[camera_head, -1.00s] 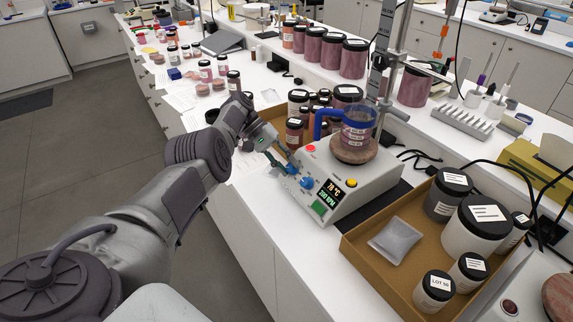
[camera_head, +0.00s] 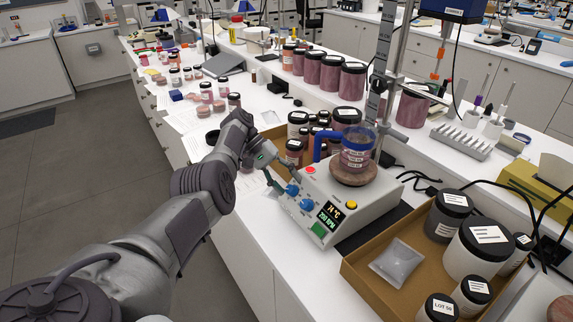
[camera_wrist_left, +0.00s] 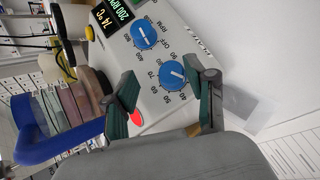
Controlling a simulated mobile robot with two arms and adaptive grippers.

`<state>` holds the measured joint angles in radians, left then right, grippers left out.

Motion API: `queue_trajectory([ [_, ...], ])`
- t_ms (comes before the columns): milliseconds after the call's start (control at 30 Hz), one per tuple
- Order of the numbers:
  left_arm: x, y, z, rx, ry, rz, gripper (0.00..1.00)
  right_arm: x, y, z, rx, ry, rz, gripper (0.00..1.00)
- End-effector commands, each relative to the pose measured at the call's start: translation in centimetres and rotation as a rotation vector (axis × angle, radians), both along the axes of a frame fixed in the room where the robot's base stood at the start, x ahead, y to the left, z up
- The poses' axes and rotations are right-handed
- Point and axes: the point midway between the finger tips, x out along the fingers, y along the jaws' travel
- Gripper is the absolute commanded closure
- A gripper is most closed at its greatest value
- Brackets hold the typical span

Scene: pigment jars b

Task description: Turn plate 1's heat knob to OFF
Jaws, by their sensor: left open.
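The hotplate (camera_head: 345,205) is a white box with a lit display, a red and a yellow button and two blue knobs. In the left wrist view, the nearer blue knob (camera_wrist_left: 172,74) has a temperature-like number scale and a white mark whose exact setting I cannot tell. The other knob (camera_wrist_left: 144,36) lies beside the RPM marking. My left gripper (camera_wrist_left: 165,95) is open, with its two green-grey fingers on either side below the nearer knob, apparently not clamped on it. In the head view the left gripper (camera_head: 275,180) is at the hotplate's left front corner. My right gripper is not visible.
A cardboard tray (camera_head: 362,280) of black-lidded jars is to the right; more jars (camera_head: 294,150) stand behind. A shelf with large jars (camera_head: 352,80) runs along the back. Papers lie left.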

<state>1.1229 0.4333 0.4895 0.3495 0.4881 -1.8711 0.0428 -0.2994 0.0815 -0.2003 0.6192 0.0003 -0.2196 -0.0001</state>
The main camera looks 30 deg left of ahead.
Motion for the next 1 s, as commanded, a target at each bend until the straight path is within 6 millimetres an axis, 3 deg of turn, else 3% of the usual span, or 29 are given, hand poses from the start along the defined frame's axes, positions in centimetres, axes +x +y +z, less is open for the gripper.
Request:
queue_trajectory([
  [67,-0.1,-0.1,0.8,0.003,-0.003,-0.002,0.44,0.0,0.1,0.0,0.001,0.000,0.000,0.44],
  [167,0.0,-0.1,3.7,0.003,-0.006,-0.002,0.44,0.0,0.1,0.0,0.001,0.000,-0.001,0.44],
  [500,-0.1,0.0,7.1,0.005,0.001,-0.001,0.44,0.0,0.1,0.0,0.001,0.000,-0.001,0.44],
  [1000,-0.1,-0.1,8.1,0.000,0.004,-0.003,0.44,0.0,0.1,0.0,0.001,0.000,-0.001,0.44],
])
